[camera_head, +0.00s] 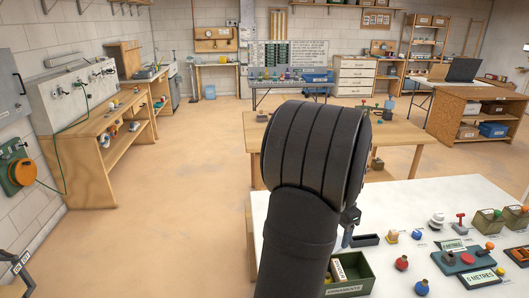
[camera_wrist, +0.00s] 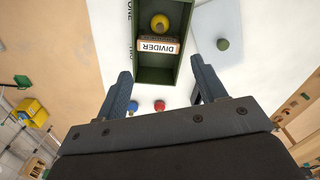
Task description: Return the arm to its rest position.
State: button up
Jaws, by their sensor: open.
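My arm rises through the middle of the head view, over the near left part of the white table (camera_head: 262,212). Its dark wrist hides most of my gripper; only a small part of the gripper (camera_head: 349,226) shows at its right. In the wrist view my gripper (camera_wrist: 163,82) has its two fingers wide apart with nothing held between them. A green bin (camera_wrist: 150,75) lies beyond the fingers, with a DIVIDER label (camera_wrist: 157,46) and a yellow ball-like object (camera_wrist: 160,22) in it.
A green box (camera_head: 352,286) stands on the white table near my arm. Several small knobbed objects, including a red one (camera_head: 402,263), and labelled trays crowd the table's right side. A wooden table (camera_head: 400,134) stands behind. The floor at left is clear.

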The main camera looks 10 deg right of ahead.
notch_tip(320, 180, down, 14)
jog(key=shift+f, duration=0.1)
jog(key=shift+r, duration=1.1)
jog(key=shift+f, duration=0.15)
notch_tip(320, 180, up, 16)
notch_tip(320, 180, down, 18)
jog(key=shift+r, duration=0.15)
notch_tip(320, 180, up, 6)
jog(key=s+d+f+m, duration=0.3)
jog(key=s+d+m, duration=0.6)
jog(key=s+d, duration=1.1)
jog(key=w+f, duration=0.2)
jog(key=w, duration=0.2)
jog(key=w+f, duration=0.2)
jog(key=w, duration=0.3)
jog(key=w+f, duration=0.2)
jog(key=w, duration=0.2)
jog(key=shift+w+f, duration=0.15)
jog(key=shift+f, duration=0.2)
